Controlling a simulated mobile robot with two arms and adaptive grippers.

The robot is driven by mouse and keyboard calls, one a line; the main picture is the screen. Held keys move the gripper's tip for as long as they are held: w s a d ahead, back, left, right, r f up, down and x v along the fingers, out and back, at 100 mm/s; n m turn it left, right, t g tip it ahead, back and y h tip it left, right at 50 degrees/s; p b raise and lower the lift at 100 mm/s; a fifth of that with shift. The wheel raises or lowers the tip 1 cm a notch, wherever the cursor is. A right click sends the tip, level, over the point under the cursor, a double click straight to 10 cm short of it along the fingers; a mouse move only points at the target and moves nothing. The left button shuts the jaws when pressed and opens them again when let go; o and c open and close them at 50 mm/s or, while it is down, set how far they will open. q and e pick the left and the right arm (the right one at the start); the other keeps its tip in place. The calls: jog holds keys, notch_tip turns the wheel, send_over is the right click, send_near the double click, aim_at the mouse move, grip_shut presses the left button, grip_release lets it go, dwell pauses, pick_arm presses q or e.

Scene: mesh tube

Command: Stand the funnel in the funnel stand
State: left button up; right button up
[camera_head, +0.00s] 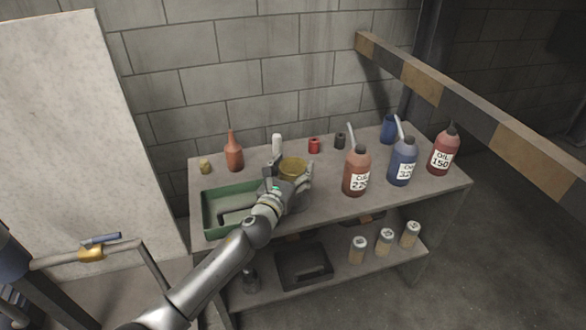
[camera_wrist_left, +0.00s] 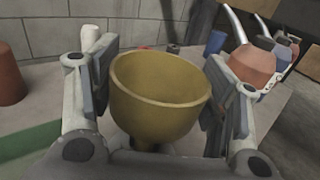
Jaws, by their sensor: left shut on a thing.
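The funnel (camera_head: 293,166) is a yellow-brown bowl with its wide mouth facing up. It is over the middle of the table top and looks about upright. My left gripper (camera_head: 286,182) is shut on it. In the left wrist view the funnel (camera_wrist_left: 160,85) sits between the two finger pads, with its spout mostly hidden below the bowl. I cannot clearly make out the funnel stand; a grey shape shows below the funnel beside my gripper, but I cannot tell what it is. I cannot tell whether the spout touches anything. My right gripper is out of view.
A green tray (camera_head: 206,214) lies at the table's front left. An orange bottle (camera_head: 234,155) stands behind it. Oil bottles (camera_head: 356,172) with spouts stand to the right. Small red (camera_head: 314,146) and black (camera_head: 340,141) pieces lie at the back.

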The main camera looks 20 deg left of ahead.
pick_arm(q)
jog(key=shift+f+b, duration=0.5)
jog(key=shift+f, duration=0.1)
dwell(0.4)
jog(key=o, duration=1.2)
